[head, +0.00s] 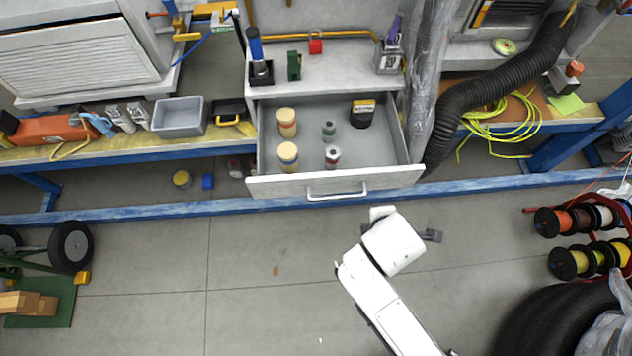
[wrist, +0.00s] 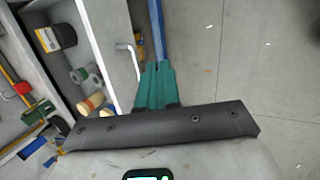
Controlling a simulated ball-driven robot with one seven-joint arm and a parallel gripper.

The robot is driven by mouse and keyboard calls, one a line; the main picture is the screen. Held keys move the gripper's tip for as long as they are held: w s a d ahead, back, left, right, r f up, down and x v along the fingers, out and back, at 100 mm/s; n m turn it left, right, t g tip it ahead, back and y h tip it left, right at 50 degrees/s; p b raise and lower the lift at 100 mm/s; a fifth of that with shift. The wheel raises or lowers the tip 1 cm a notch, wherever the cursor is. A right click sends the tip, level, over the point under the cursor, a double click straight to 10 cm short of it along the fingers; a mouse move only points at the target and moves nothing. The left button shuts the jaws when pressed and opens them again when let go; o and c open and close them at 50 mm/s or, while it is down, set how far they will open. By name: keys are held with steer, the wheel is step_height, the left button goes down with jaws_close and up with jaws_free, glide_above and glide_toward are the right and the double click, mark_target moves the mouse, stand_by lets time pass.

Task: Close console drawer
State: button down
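The console drawer (head: 355,184) is pulled well out, with its inside open to view. Its front carries a pale bar handle (head: 337,194). In the wrist view the drawer front (wrist: 107,30) stands to the left, and the handle (wrist: 129,58) is just left of and beyond my fingertips. My gripper (wrist: 155,66) has its two green fingers together, with nothing visible between them. It is apart from the handle. In the head view my white hand (head: 393,243) is in front of the drawer, right of the handle, and hides the fingers.
Several jars and spools (head: 288,155) and a black-and-yellow item (head: 362,113) stand inside the drawer. A blue beam (head: 480,187) runs below the workbench. A black hose (head: 480,92) and plastic-wrapped column are right of the drawer. Floor in front is clear; cable reels (head: 585,240) stand far right.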

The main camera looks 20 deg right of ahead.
steer(key=w+a+n+t, duration=0.2)
steer(key=w+a+n, duration=0.1)
steer(key=a+n, duration=0.3)
steer(key=n+t, duration=0.3)
steer(key=n, duration=0.9)
glide_toward(311, 179)
step_height(311, 179, down, 4)
steer(key=w, duration=0.1)
steer(key=w+d, duration=0.1)
steer(key=w, duration=0.1)
steer(key=shift+d+f+y, duration=0.2)
steer(key=shift+f+y, duration=0.05)
steer(key=shift+y, duration=0.05)
steer(key=shift+w+d, duration=0.15)
steer(key=shift+w, duration=0.4)
steer(key=shift+w+d, duration=0.1)
steer(key=shift+w, duration=0.3)
steer(key=w+d+b, duration=0.3)
steer(key=w, duration=0.9)
steer(key=w+d+b, duration=0.3)
steer(key=w+b, duration=0.1)
steer(key=w, duration=0.8)
steer(key=shift+w+d+r, duration=0.15)
steer(key=shift+w+d, duration=0.15)
steer(key=shift+w, duration=0.05)
